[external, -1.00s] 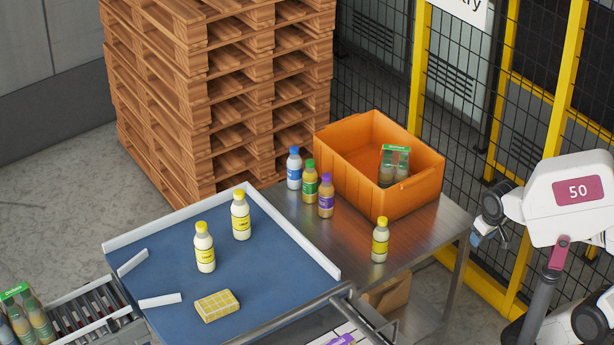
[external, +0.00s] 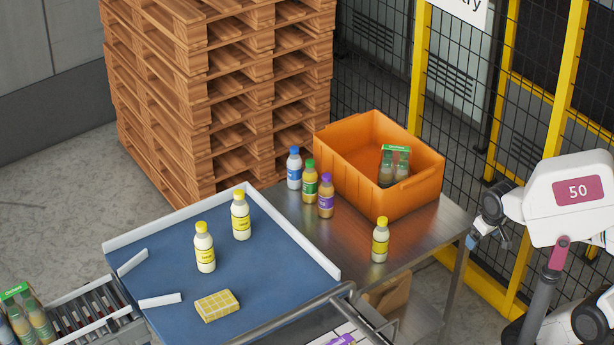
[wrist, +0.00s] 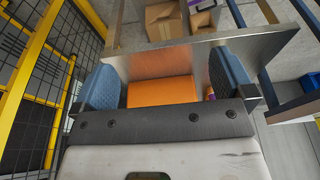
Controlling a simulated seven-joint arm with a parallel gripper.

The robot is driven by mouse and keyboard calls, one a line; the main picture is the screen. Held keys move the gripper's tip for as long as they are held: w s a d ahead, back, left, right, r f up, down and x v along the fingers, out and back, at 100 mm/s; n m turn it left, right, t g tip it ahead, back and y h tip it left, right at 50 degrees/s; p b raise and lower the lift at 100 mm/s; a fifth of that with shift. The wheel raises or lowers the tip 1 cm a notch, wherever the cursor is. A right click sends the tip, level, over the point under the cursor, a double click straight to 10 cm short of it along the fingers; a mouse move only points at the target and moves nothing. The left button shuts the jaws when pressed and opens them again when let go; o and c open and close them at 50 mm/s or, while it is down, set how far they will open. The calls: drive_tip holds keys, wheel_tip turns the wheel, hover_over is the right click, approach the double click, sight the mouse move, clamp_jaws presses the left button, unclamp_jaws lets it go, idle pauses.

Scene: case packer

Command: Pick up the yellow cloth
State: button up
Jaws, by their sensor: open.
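The yellow cloth (external: 218,306), a folded checked block, lies on the blue conveyor surface (external: 270,276) near its front edge in the external view. Two yellow-capped bottles stand behind it on the same surface. My gripper (wrist: 165,85) is open in the wrist view, its two blue fingers apart with nothing held between them. In the external view it is at the right, beyond the metal table and well away from the cloth; only part of it shows there. The cloth is not visible in the wrist view.
An orange crate (external: 407,195) holding a green-topped bottle pack stands on the metal table (external: 425,235). Several bottles stand beside it, one yellow-capped bottle (external: 380,240) in front. White guide rails edge the blue surface. A yellow-framed fence (external: 418,70) and stacked pallets (external: 215,90) stand behind.

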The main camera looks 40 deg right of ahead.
drive_tip(key=w+v, duration=0.1)
drive_tip(key=v, duration=0.6)
drive_tip(key=w+a+r+m+y, duration=0.1)
drive_tip(key=w+a+m+y, duration=0.2)
drive_tip(key=w+a, duration=0.55)
drive_tip(key=w+a+r+m+y, duration=0.25)
drive_tip(key=w+a, duration=0.25)
drive_tip(key=a, duration=0.7)
drive_tip(key=w+a+m+y, duration=0.25)
drive_tip(key=w+a, duration=0.45)
drive_tip(key=a, duration=0.4)
drive_tip(key=w+a+f+m+y, duration=0.1)
drive_tip(key=a+f+m+y, duration=0.1)
drive_tip(key=a, duration=1)
drive_tip(key=w+a+f+m+g+y, duration=0.1)
drive_tip(key=a+m, duration=0.4)
drive_tip(key=a, duration=0.7)
drive_tip(key=w+a+f+m+y, duration=0.2)
drive_tip(key=a+f+m, duration=0.1)
drive_tip(key=a, duration=0.9)
drive_tip(key=shift+w+f+m+g+y, duration=0.15)
drive_tip(key=shift+f, duration=0.3)
drive_tip(key=shift+w+f+m+g+y, duration=0.15)
drive_tip(key=shift+f, duration=0.25)
drive_tip(key=shift+d+f, duration=0.1)
drive_tip(key=shift+f, duration=0.55)
